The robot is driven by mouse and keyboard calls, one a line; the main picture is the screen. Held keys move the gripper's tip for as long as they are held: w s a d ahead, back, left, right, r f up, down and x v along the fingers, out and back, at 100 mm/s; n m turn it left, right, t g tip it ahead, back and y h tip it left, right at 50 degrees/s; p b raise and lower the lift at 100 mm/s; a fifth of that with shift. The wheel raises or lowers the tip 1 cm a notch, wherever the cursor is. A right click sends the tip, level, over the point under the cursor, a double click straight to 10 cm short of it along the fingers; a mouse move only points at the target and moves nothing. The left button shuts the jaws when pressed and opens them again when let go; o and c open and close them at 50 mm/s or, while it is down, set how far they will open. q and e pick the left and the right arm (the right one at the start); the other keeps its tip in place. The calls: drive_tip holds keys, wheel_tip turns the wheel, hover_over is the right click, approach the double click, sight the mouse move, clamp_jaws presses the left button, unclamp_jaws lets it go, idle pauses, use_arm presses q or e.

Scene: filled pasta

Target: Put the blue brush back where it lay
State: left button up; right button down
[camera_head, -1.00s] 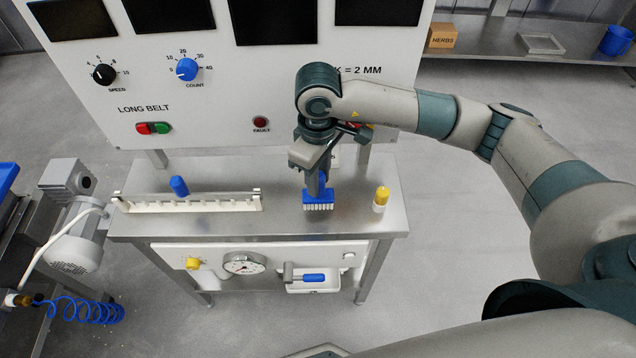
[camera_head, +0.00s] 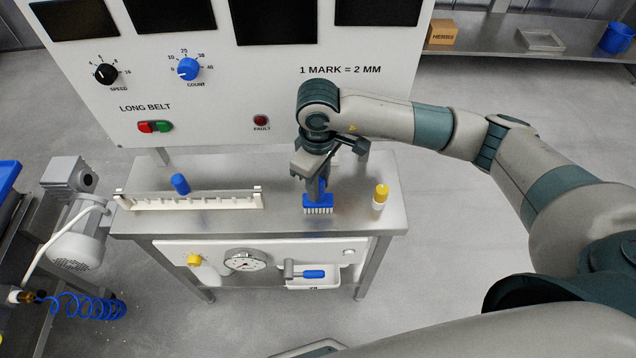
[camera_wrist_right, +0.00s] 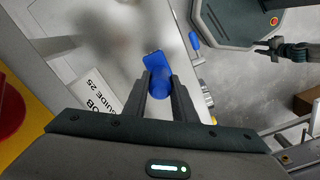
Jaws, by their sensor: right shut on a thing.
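The blue brush (camera_head: 318,205) has a blue head with white bristles pointing down. It is at the front middle of the steel table (camera_head: 235,222), left of a yellow-capped bottle. My right gripper (camera_head: 319,187) points down over it and is shut on it. In the right wrist view the brush (camera_wrist_right: 155,68) shows blue between the two fingers (camera_wrist_right: 160,92). I cannot tell whether the bristles touch the table top.
The yellow-capped bottle (camera_head: 380,197) stands close right of the brush. A white notched rail (camera_head: 195,203) lies to the left, with a blue peg (camera_head: 180,184) behind it. The machine's panel (camera_head: 225,110) rises behind the table. A blue-handled lever (camera_head: 313,274) sits below the front edge.

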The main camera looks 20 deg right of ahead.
drive_tip(key=c, duration=1.5)
unclamp_jaws()
use_arm(q)
drive_tip(key=shift+w+d, duration=0.1)
use_arm(e)
drive_tip(key=shift+o, duration=0.2)
use_arm(q)
drive_tip(key=shift+r, duration=0.15)
use_arm(e)
drive_tip(key=shift+r, duration=0.1)
drive_tip(key=shift+r+p, duration=0.1)
drive_tip(key=shift+p, duration=0.25)
wheel_tip(320, 180, up, 5)
drive_tip(key=shift+w+f+b, duration=0.1)
drive_tip(key=shift+f+b, duration=0.1)
drive_tip(key=shift+b, duration=0.7)
wheel_tip(320, 180, up, 6)
drive_tip(key=shift+r+b, duration=0.15)
drive_tip(key=shift+b, duration=0.65)
use_arm(q)
drive_tip(key=w+d+f+t, duration=0.1)
drive_tip(key=w+d+t, duration=0.1)
drive_tip(key=w, duration=0.5)
drive_tip(key=shift+d+h, duration=0.3)
drive_tip(key=shift+d, duration=0.1)
use_arm(e)
drive_tip(key=shift+r, duration=0.5)
